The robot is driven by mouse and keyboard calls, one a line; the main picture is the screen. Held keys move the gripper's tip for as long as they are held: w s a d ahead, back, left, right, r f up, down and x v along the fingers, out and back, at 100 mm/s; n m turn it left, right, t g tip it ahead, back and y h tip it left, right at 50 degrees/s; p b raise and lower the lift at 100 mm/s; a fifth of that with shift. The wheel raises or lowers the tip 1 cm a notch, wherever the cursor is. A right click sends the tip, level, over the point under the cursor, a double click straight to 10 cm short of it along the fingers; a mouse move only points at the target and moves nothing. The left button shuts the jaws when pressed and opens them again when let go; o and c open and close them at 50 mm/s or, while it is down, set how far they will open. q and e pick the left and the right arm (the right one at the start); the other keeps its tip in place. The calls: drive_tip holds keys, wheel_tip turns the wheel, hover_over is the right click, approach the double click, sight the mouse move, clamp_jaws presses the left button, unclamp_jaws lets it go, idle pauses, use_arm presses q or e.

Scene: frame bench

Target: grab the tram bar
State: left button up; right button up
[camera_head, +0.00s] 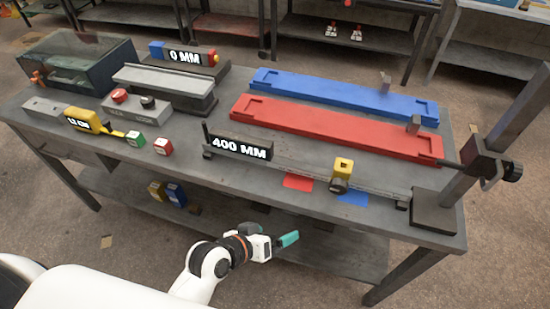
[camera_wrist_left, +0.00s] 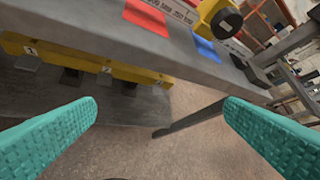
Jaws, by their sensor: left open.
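The tram bar looks to be the long grey rail (camera_head: 290,168) lying along the bench's front edge, with a black 400 MM display at its left and a yellow slider (camera_head: 342,170) with a dark round knob toward its right. The slider also shows at the top of the left wrist view (camera_wrist_left: 206,10). My left gripper (camera_head: 288,239) is in front of the bench, below and apart from the bar. Its teal fingers stand wide apart in the left wrist view (camera_wrist_left: 160,118), with nothing between them. My right gripper is out of view.
Red (camera_head: 298,182) and blue (camera_head: 352,198) patches lie by the bench edge (camera_wrist_left: 100,35). Red (camera_head: 330,128) and blue (camera_head: 340,95) long fixtures lie behind the bar. A dark post (camera_head: 515,110) rises at right. A yellow numbered strip (camera_wrist_left: 85,62) runs below the edge.

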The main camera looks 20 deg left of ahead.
use_arm(q)
drive_tip(key=w+d+r+n+t+h, duration=0.1)
drive_tip(key=w+d+r+n+t, duration=0.1)
drive_tip(key=w+r+n+t, duration=0.15)
drive_tip(key=n+t+y, duration=0.5)
drive_tip(key=n+y, duration=0.5)
drive_tip(key=n, duration=0.6)
approach(270, 158)
drive_tip(key=w, duration=0.3)
drive_tip(key=w+a, duration=0.1)
drive_tip(key=w, duration=0.2)
drive_tip(key=shift+w+a+f+b, duration=0.15)
drive_tip(key=shift+w+b, duration=0.05)
drive_tip(key=shift+b, duration=0.15)
drive_tip(key=w, duration=0.1)
drive_tip(key=w+b, duration=0.1)
drive_tip(key=w, duration=0.1)
drive_tip(key=w+a, duration=0.1)
drive_tip(key=w, duration=0.1)
drive_tip(key=shift+w+f, duration=0.1)
drive_tip(key=shift+f, duration=0.1)
drive_tip(key=shift+r, duration=0.1)
drive_tip(key=shift+c, duration=0.8)
drive_tip(key=c, duration=1.2)
drive_tip(key=shift+r, duration=0.15)
drive_tip(key=shift+c, duration=0.6)
